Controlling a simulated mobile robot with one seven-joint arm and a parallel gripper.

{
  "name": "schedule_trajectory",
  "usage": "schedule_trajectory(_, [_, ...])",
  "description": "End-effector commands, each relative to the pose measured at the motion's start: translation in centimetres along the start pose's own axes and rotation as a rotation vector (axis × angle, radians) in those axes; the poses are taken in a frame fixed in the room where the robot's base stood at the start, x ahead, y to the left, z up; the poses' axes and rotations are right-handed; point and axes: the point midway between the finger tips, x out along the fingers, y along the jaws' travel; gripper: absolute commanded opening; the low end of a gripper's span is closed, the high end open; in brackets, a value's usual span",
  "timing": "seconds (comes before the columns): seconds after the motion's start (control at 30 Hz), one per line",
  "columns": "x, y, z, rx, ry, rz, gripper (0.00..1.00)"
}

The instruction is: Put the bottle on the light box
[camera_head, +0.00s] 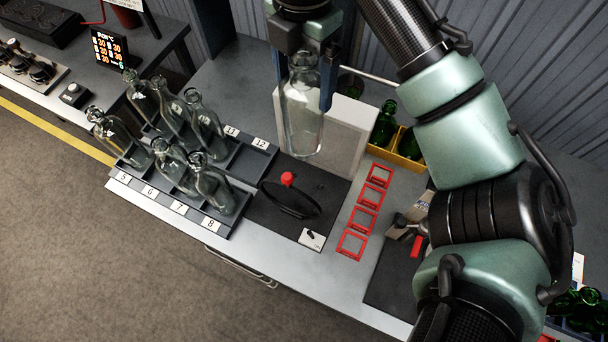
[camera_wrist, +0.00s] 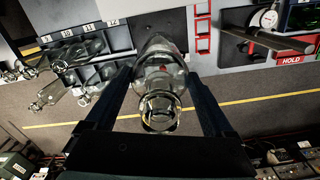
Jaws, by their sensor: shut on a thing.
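My gripper (camera_head: 305,92) is shut on a clear glass bottle (camera_head: 302,125) and holds it upright in the air. In the wrist view the bottle (camera_wrist: 160,72) sits between my gripper's two dark fingers (camera_wrist: 160,80), its mouth toward the camera. The light box appears to be the pale upright panel (camera_head: 344,138) behind the held bottle, with a dark base (camera_head: 262,212) in front.
A numbered rack (camera_head: 236,168) with several clear bottles stands left of the base. Red square frames (camera_head: 362,220) lie to the right. A yellow crate (camera_head: 408,145) with green bottles is behind them. My arm covers much of the right side.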

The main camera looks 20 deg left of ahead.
Motion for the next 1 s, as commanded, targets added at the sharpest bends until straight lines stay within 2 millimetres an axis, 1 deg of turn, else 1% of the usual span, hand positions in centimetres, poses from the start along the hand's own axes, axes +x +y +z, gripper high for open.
schedule_trajectory(0.03, [1.4,0.0,0.0,0.000,0.000,0.002,0.00])
schedule_trajectory(0.17, [3.5,0.0,0.0,0.000,0.000,0.002,0.00])
schedule_trajectory(0.2, [4.7,0.0,0.0,0.000,0.001,0.002,0.00])
schedule_trajectory(0.4, [8.9,0.1,0.0,-0.001,0.000,0.002,0.00])
schedule_trajectory(0.5, [10.2,0.1,0.0,-0.001,-0.001,0.002,0.00])
schedule_trajectory(0.67, [11.3,0.1,0.0,0.000,0.000,0.002,0.00])
schedule_trajectory(0.73, [12.0,0.1,-0.1,0.000,0.002,0.003,0.00])
schedule_trajectory(0.9, [15.0,0.1,-0.1,0.000,0.005,0.003,0.00])
schedule_trajectory(1.0, [16.3,0.1,-0.1,0.000,0.004,0.003,0.00])
